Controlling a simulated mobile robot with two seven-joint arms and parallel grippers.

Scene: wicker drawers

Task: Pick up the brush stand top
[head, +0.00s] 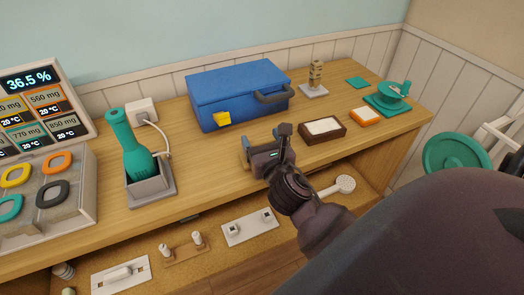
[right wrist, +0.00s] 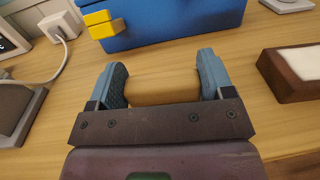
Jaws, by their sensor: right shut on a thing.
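A rounded tan wooden piece (right wrist: 163,88), which looks like the brush stand top, lies between the two fingers of my right gripper (right wrist: 160,82) in the right wrist view. The fingers are closed on its two ends. In the head view my right gripper (head: 264,152) is low over the front part of the wooden counter, in front of the blue case. There the gripper mostly hides the piece. I cannot tell whether the piece still touches the counter. My left gripper is not in view.
The blue case (head: 238,92) with a yellow latch stands behind the gripper on the counter (head: 210,165). A dark brown tray with a white pad (head: 323,128) is to the right. Shelf items lie below.

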